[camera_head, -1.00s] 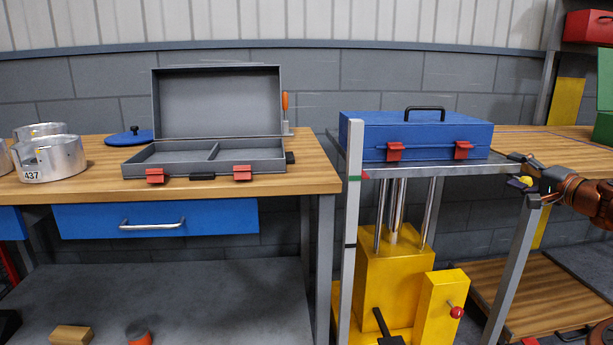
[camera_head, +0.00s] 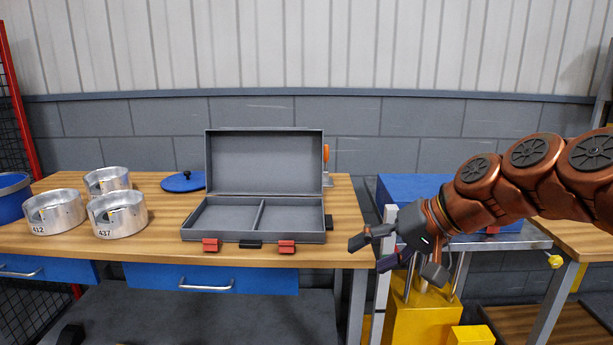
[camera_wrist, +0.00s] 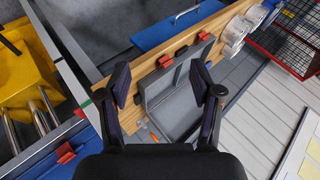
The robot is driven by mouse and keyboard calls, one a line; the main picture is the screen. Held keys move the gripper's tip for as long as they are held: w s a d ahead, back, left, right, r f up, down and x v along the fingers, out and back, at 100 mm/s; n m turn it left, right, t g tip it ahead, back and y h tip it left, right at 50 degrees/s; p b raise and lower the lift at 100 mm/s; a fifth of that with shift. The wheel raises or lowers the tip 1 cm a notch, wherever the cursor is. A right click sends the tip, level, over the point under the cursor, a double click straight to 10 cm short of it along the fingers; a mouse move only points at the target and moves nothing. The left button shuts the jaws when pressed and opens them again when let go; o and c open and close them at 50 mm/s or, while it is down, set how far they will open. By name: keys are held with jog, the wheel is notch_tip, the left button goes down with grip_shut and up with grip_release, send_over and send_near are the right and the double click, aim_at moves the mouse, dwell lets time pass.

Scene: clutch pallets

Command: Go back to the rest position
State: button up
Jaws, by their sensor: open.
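My gripper (camera_head: 393,262) is at the right of the head view, in front of the lift table and near the right end of the wooden bench (camera_head: 60,257). Its jaws are open with nothing between them. In the wrist view my gripper (camera_wrist: 165,95) shows its two dark fingers spread apart. Beyond them lies the open grey case (camera_wrist: 185,85). The grey case (camera_head: 262,172) stands on the bench with its lid up and two empty compartments. A blue case (camera_head: 410,187) sits on the lift table, mostly hidden behind my arm.
Silver cylinders (camera_head: 118,213) stand on the bench's left part, with a blue round lid (camera_head: 183,182) behind. An orange-handled tool (camera_head: 326,155) is at the case's right. The yellow lift (camera_head: 425,315) is below my gripper. A blue bucket (camera_head: 12,196) is at far left.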

jog(key=s+a+f+n+g+h+p, duration=0.1)
jog(key=s+g+h+p, duration=0.25)
jog(key=s+p, duration=0.7)
jog(key=s+d+f+g+h+p, duration=0.1)
jog(key=s+d, duration=0.3)
jog(key=s, duration=0.5)
jog(key=s+d+f+g+h+p, duration=0.1)
jog(key=s+d+h+p, duration=0.2)
jog(key=s, duration=0.5)
jog(key=shift+s+d+g+h, duration=0.35)
